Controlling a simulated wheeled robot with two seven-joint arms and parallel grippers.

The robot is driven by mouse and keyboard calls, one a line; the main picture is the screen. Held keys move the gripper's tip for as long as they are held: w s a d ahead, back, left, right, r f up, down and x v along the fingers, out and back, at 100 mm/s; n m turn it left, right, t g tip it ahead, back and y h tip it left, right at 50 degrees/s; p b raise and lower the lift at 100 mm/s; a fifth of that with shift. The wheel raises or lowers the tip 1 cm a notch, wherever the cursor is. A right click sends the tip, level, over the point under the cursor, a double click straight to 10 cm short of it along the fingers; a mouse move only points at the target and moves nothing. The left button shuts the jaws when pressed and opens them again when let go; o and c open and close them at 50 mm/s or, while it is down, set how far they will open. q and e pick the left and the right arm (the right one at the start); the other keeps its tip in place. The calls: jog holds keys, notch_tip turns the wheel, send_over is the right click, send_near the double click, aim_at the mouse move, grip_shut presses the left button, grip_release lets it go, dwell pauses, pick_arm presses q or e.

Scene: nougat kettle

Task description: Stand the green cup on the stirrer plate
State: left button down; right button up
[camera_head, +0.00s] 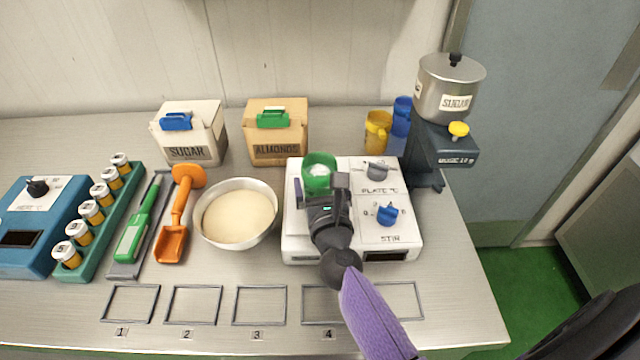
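The green cup (317,160) shows at the back left of the white stirrer (290,245). It looks upright, with something white inside. My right gripper (337,183) reaches in from the front, right against the cup's near side, and hides its lower front and the stirrer's plate. I cannot tell whether the cup rests on the plate or hangs just above it, nor whether the fingers are closed on it. My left gripper is out of view.
A bowl of pale powder (238,217) stands left of the stirrer. The almonds box (290,148) is behind it. A yellow cup (376,133), a blue cup (402,115) and the sugar dispenser (446,90) stand at the back right. Empty numbered frames (259,287) line the front.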

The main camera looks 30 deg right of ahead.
jog(key=shift+r, duration=0.1)
jog(key=shift+s+a, duration=0.1)
jog(key=shift+s, duration=0.15)
jog(key=b+v, duration=0.1)
jog(key=v, duration=1)
jog(key=shift+s, duration=0.25)
jog(key=shift+b, duration=0.3)
